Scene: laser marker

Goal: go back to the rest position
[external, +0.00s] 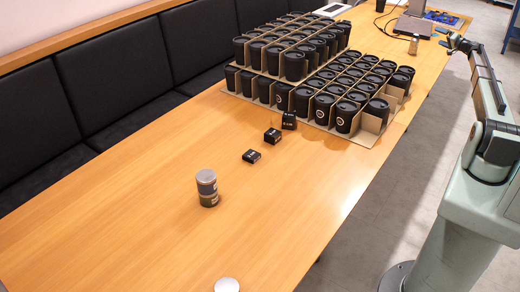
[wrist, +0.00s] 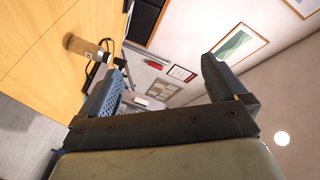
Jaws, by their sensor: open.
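My gripper (external: 454,42) is raised at the far right side of the long table (external: 120,225) in the external view, at the end of my extended arm. In the wrist view my gripper (wrist: 163,78) has its two fingers wide apart, with nothing between them. A small brown cylinder (external: 413,45) stands on the table to the left of my gripper, apart from it. What looks like the same cylinder (wrist: 85,46) shows at the upper left in the wrist view, tilted by the camera.
Black lidded cups in cardboard trays (external: 368,138) fill the table's middle. Several small black boxes (external: 251,156), stacked grey cans (external: 207,188) and a white disc (external: 227,285) lie nearer. A grey device (external: 413,24) stands at the back. The left foreground of the table is clear.

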